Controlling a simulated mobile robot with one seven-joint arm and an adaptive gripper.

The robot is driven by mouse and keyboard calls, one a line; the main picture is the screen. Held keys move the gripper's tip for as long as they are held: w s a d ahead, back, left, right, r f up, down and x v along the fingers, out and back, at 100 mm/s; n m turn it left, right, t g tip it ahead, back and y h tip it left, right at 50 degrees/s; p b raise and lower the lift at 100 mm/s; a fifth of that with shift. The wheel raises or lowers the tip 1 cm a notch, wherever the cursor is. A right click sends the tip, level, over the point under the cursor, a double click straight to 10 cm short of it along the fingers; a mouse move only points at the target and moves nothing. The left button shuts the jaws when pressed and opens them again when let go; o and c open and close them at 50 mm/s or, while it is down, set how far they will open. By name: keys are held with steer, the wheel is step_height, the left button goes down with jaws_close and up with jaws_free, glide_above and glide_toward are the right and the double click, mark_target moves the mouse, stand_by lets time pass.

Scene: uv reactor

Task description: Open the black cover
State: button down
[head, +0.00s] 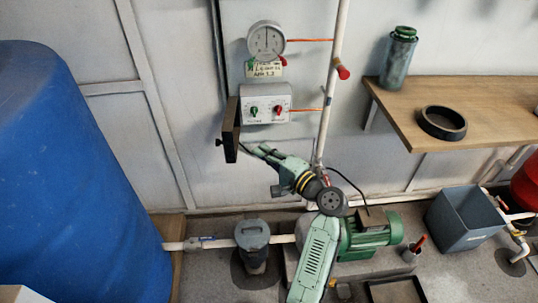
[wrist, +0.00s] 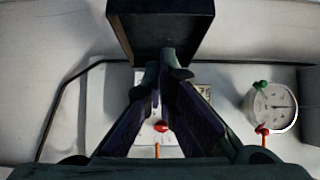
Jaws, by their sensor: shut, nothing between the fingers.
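The black cover (head: 231,130) stands swung out from the wall at the left side of the white control box (head: 265,98). The box's face, with a green knob and a red knob, is exposed. In the wrist view the cover (wrist: 160,25) fills the top middle. My gripper (head: 248,149) is just right of the cover's lower part and below the box. In the wrist view my gripper (wrist: 163,72) is shut and empty. Its fingertips overlap the cover's near edge; I cannot tell whether they touch it. The fingers hide part of the box (wrist: 152,134).
A round gauge (head: 266,39) is above the box, with a white pipe (head: 335,80) to the right. A wooden shelf (head: 480,108) holds a canister (head: 398,58) and a black ring-shaped dish (head: 442,122). A large blue tank (head: 75,170) stands at left. A green pump (head: 368,236) is below.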

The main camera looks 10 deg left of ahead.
mark_target(225, 146)
steer(key=shift+w+a+p, duration=0.35)
steer(key=shift+w+a, duration=0.05)
steer(key=shift+a, duration=0.85)
steer(key=shift+w+a+p, duration=0.35)
steer(key=shift+w+a, duration=0.1)
steer(key=shift+a, duration=0.85)
steer(key=shift+w+a+p, duration=0.35)
steer(key=shift+w+a, duration=0.05)
steer(key=shift+a, duration=0.85)
steer(key=a, duration=0.4)
steer(key=shift+s+a, duration=0.1)
steer(key=shift+a, duration=0.2)
steer(key=shift+d, duration=0.15)
